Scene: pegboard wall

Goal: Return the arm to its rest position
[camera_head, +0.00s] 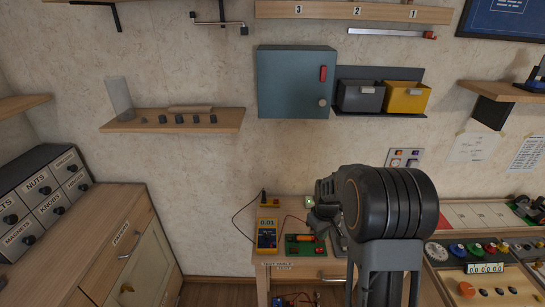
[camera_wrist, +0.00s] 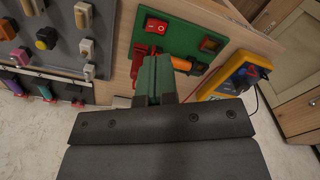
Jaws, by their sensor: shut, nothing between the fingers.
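My arm (camera_head: 390,205) rises at the right of centre in the head view, in front of the small test table (camera_head: 298,270). Its far end reaches over the table's right part, and the fingertips cannot be made out there. In the wrist view my gripper (camera_wrist: 154,80) is shut, its two green-tipped fingers side by side with nothing held. Beyond them is a green board (camera_wrist: 185,38) with a red rocker switch (camera_wrist: 157,25) and an orange part. A yellow multimeter (camera_wrist: 234,74) lies to the right of the fingers.
The multimeter (camera_head: 267,235) and green board (camera_head: 305,245) lie on the table in the head view. A workbench with knobs (camera_head: 485,270) stands at the right, a drawer cabinet (camera_head: 120,240) at the left. A wall cabinet (camera_head: 290,85) hangs above. Floor shows between cabinet and table.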

